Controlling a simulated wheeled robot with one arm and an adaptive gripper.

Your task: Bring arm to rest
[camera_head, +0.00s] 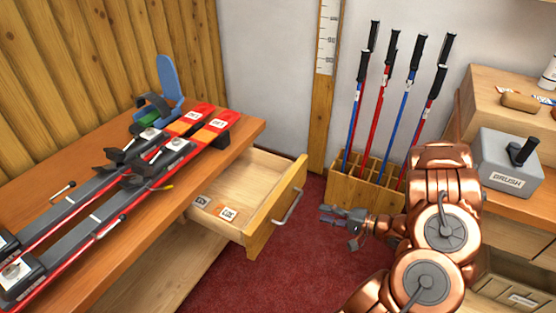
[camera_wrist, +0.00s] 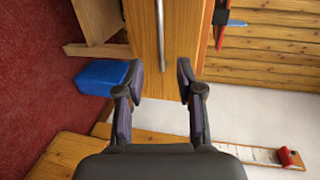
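My copper-coloured arm (camera_head: 440,225) reaches in from the lower right of the head view. My gripper (camera_head: 335,217) is at its left end, above the red carpet and to the right of the drawer's handle. In the wrist view my gripper (camera_wrist: 160,78) has its two dark fingers apart, with nothing between them. The open drawer (camera_head: 262,174) holds small labelled cards. Its wooden front (camera_wrist: 143,30) and metal handle (camera_wrist: 161,35) show beyond the fingertips in the wrist view. The handle (camera_head: 288,206) looks apart from my gripper.
Skis (camera_head: 120,195) lie on the bench (camera_head: 248,128) at left. Poles (camera_head: 403,90) stand in a wooden rack (camera_head: 350,192) behind my arm. A grey box marked BRUSH (camera_head: 510,165) is at right. A blue box (camera_wrist: 100,76) shows in the wrist view. Carpet (camera_head: 235,280) is clear below the drawer.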

